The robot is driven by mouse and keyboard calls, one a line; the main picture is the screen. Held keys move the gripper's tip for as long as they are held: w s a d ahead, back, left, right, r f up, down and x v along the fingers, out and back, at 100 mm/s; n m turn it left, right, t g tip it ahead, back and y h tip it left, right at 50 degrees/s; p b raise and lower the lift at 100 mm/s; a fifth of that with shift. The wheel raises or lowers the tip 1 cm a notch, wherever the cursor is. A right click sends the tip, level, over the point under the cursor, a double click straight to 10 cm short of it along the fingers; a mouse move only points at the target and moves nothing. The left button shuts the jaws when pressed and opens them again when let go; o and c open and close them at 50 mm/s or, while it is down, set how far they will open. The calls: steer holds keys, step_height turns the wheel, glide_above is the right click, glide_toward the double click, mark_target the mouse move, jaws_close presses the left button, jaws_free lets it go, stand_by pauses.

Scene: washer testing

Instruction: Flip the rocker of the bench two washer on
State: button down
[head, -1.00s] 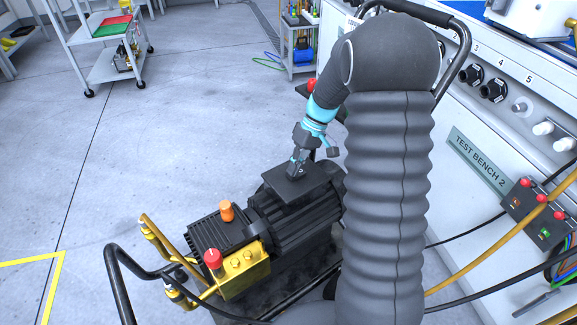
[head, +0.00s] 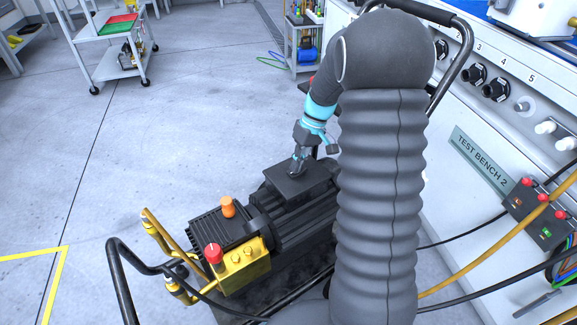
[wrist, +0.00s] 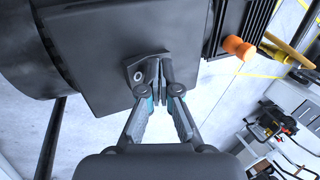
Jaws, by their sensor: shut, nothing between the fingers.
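The bench two washer is a black finned motor (head: 300,222) with a yellow pump block (head: 240,268), standing left of the bench. A flat dark box (head: 318,182) sits on top of the motor; its plate (wrist: 95,45) fills the upper left of the wrist view. My gripper (head: 296,172) is shut and empty, with its fingertips (wrist: 158,70) at the box, near its edge in the wrist view. I cannot tell whether they touch it. I cannot make out the rocker; the fingers may hide it.
An orange knob (head: 228,206) and a red knob (head: 213,253) stand up from the washer. A black tube handle (head: 116,275) runs at its left. Test bench 2 (head: 445,195) borders the right, with a switch box (head: 535,213) and hoses.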

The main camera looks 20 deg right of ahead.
steer(key=shift+d, duration=0.15)
step_height(320, 180, up, 14)
steer(key=p, duration=0.2)
steer(key=shift+w+d, duration=0.15)
steer(key=shift+d, duration=0.25)
stand_by(0.6)
